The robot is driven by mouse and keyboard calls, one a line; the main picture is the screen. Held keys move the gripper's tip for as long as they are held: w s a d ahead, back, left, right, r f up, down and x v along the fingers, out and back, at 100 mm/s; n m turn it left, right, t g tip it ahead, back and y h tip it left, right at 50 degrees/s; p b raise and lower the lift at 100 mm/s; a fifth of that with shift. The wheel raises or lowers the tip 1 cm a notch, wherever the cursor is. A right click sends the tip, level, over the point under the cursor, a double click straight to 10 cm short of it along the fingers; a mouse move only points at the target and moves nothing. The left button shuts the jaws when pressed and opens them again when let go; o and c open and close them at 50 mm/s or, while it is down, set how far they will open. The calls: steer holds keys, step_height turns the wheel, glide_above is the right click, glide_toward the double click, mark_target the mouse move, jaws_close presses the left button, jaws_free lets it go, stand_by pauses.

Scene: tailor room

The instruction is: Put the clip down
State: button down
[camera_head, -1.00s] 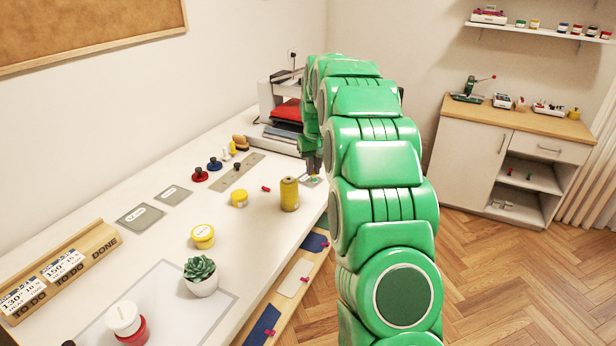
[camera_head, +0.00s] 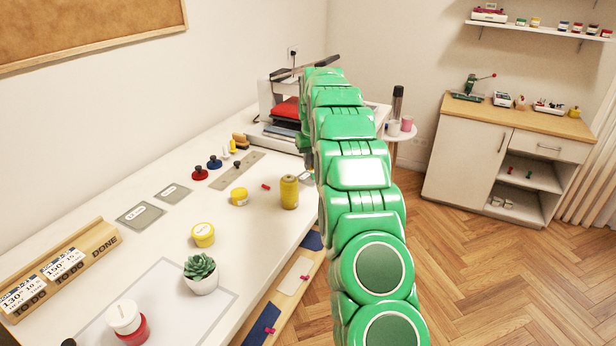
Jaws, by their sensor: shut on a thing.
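My green arm (camera_head: 355,175) reaches away from me along the right edge of the white table (camera_head: 150,235). Its far end is behind its own links, so my gripper and anything in it are hidden. A small red clip (camera_head: 266,186) lies on the table, left of the yellow thread spool (camera_head: 289,192). I cannot tell which clip the task means.
A yellow tub (camera_head: 239,196), another yellow tub (camera_head: 203,235), a potted succulent (camera_head: 201,274) and a red-and-white jar (camera_head: 124,317) stand on the table. A heat press (camera_head: 275,115) stands at the far end. Grey mats (camera_head: 140,216) lie near the wall.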

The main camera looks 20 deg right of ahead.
steer(key=shift+w+d+f, duration=0.1)
steer(key=shift+w+f, duration=0.05)
steer(key=shift+w, duration=0.3)
glide_above(308, 183)
steer(key=s, duration=0.1)
steer(key=shift+f, duration=2.75)
steer(key=shift+w+f, duration=0.25)
steer(key=shift+w, duration=0.05)
steer(key=shift+f, duration=1.5)
steer(key=shift+f, duration=0.1)
steer(key=c, duration=1.4)
jaws_free()
steer(key=shift+c, duration=0.2)
step_height(308, 183, up, 12)
steer(key=s, duration=0.1)
steer(key=shift+s, duration=0.25)
